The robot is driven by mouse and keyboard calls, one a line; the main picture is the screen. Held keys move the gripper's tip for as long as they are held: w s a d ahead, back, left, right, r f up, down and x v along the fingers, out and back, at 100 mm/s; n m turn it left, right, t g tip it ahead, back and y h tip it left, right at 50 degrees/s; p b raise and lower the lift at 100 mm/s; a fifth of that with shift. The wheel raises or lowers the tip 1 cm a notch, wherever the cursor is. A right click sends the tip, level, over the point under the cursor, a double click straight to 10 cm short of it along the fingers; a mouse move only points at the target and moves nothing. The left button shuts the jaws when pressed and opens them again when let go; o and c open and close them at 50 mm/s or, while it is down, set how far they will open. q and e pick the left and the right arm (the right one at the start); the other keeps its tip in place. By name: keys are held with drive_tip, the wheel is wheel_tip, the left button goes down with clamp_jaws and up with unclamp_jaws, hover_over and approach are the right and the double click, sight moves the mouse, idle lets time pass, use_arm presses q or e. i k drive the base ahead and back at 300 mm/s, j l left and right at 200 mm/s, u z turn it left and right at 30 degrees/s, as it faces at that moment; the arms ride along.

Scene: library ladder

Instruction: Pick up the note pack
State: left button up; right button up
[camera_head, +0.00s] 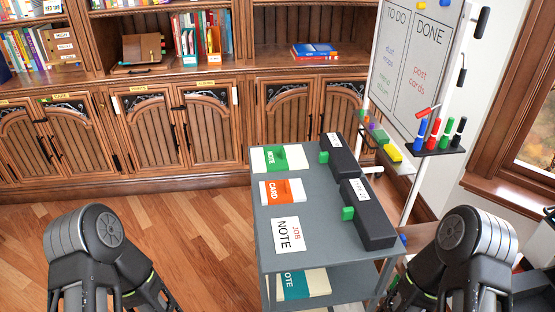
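A white pack with a green band reading "NOTE" (270,160) lies flat at the far left of the grey cart's top (325,262). A white pack with an orange band reading "CARD" (270,192) lies nearer on the same top. A white sheet reading "JOB NOTE" (288,236) lies nearest. A pack with a teal band, its label partly hidden and ending in "OTE" (318,283), lies on the cart's lower shelf. Only my arm links show at the bottom left and bottom right, on either side of the cart. Both grippers are out of view.
Two dark boxes with green tabs, a far one (341,157) and a near one (370,215), line the cart's right side. A whiteboard (415,60) with a marker tray (438,148) stands behind right. Wooden cabinets (140,130) line the back. Floor (200,230) left of the cart is clear.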

sight(276, 158)
drive_tip(key=u, duration=2.1)
drive_tip(key=i+z, duration=0.2)
drive_tip(key=i, duration=0.7)
drive_tip(key=i+l+z, duration=0.2)
drive_tip(key=i+z, duration=0.6)
drive_tip(key=i, duration=0.25)
drive_tip(key=i+j+z, duration=0.15)
drive_tip(key=i+z, duration=0.2)
drive_tip(key=i, duration=0.2)
drive_tip(key=i+j+z, duration=0.4)
drive_tip(key=i+l+z, duration=0.1)
drive_tip(key=i+z, duration=0.25)
drive_tip(key=i, duration=0.55)
drive_tip(key=i+j+z, duration=0.1)
drive_tip(key=i+z, duration=0.25)
drive_tip(key=i, duration=0.55)
drive_tip(key=z, duration=3.55)
